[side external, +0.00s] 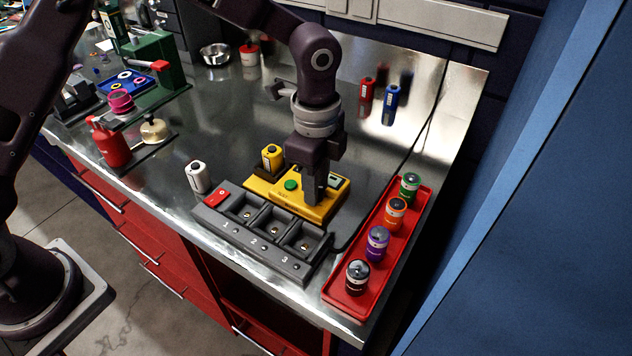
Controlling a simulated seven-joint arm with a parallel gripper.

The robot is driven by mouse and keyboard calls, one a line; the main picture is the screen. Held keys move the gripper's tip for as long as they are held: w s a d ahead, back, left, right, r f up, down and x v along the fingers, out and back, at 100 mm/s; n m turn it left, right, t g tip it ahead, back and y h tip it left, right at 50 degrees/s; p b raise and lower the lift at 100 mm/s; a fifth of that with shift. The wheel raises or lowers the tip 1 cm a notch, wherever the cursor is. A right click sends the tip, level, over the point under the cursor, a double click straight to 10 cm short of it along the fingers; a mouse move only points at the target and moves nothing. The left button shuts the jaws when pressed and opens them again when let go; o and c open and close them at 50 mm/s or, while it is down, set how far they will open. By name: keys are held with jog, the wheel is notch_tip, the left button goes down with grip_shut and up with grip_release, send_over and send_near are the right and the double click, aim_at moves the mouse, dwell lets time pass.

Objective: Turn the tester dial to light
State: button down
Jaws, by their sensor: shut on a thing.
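The yellow tester (265,191) lies on the metal bench top near its middle. It has a green button (292,185) and a small display (336,180) at its right end. A yellow battery-like block (272,158) stands at its back left. My gripper (313,198) points down over the right part of the tester, with its fingertips at the tester's top face. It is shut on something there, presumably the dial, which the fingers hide. I cannot read the dial's position or its markings.
A grey numbered charger tray (215,222) sits in front of the tester, with a white battery (198,177) behind its left end. A red tray (327,290) with several coloured cans lies on the right. A dark cable and the back wall are close behind.

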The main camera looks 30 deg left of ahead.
jog(key=c, duration=1.2)
grip_release()
jog(key=shift+o, duration=0.2)
notch_tip(320, 180, up, 7)
jog(key=shift+r, duration=0.1)
jog(key=s+a+r+n+t, duration=0.2)
jog(key=s+a+r+n, duration=0.3)
jog(key=r, duration=0.3)
jog(key=s+a+r+n+t, duration=0.1)
jog(key=s+a+n, duration=0.5)
jog(key=s, duration=0.3)
jog(key=s+a+r+n+t, duration=0.1)
jog(key=s+a+n, duration=0.4)
jog(key=s, duration=0.5)
jog(key=shift+s+a+r+n+t, duration=0.3)
jog(key=shift+a+n+t, duration=0.1)
jog(key=shift+t, duration=0.4)
